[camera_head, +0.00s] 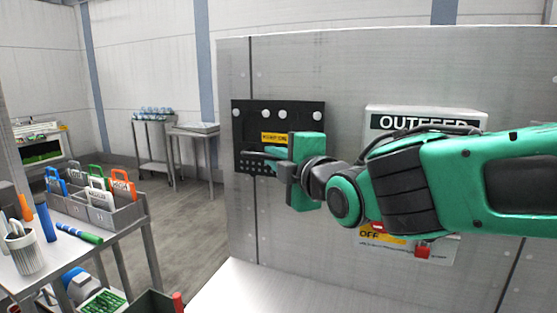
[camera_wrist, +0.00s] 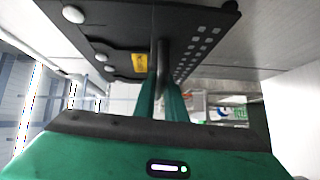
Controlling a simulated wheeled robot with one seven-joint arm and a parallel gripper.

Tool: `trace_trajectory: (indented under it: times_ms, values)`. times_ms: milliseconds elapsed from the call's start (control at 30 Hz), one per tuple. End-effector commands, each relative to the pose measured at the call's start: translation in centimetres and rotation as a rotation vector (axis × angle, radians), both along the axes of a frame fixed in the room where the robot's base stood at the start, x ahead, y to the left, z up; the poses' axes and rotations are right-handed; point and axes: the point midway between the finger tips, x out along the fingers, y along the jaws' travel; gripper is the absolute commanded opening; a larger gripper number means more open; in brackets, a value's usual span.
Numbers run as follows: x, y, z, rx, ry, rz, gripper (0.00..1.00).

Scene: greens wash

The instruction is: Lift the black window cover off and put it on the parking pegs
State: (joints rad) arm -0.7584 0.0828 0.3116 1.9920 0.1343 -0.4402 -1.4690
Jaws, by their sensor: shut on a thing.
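The black window cover (camera_head: 305,106) is a flat dark plate upright against the grey metal panel, with a yellow label and a grid of small holes. It also shows in the wrist view (camera_wrist: 125,28). Several round white pegs (camera_head: 265,114) show along its upper edge; I cannot tell whether its slots bear on them. My gripper (camera_head: 268,153) is shut on the cover's dark bar handle (camera_wrist: 162,58), with green fingers either side. My gripper hides part of the cover's lower right.
A white OUTFEED box (camera_head: 395,112) with a yellow OFF label (camera_head: 370,238) below it is partly behind my arm. At left, a table holds a grey bin (camera_head: 95,213) of coloured-handled tools. Two metal carts (camera_head: 195,130) stand behind; floor between is clear.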

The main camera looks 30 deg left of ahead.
Motion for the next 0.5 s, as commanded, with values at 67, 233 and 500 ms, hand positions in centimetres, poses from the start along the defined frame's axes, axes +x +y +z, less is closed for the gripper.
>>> trace_trajectory:
  times_ms: [67,233,500]
  values:
    - [0.2,0.0,0.0,0.001,-0.001,-0.001,0.00]
    - [0.7,0.1,0.0,0.001,-0.001,-0.001,0.00]
    - [1.3,0.1,0.0,-0.001,-0.001,-0.001,0.00]
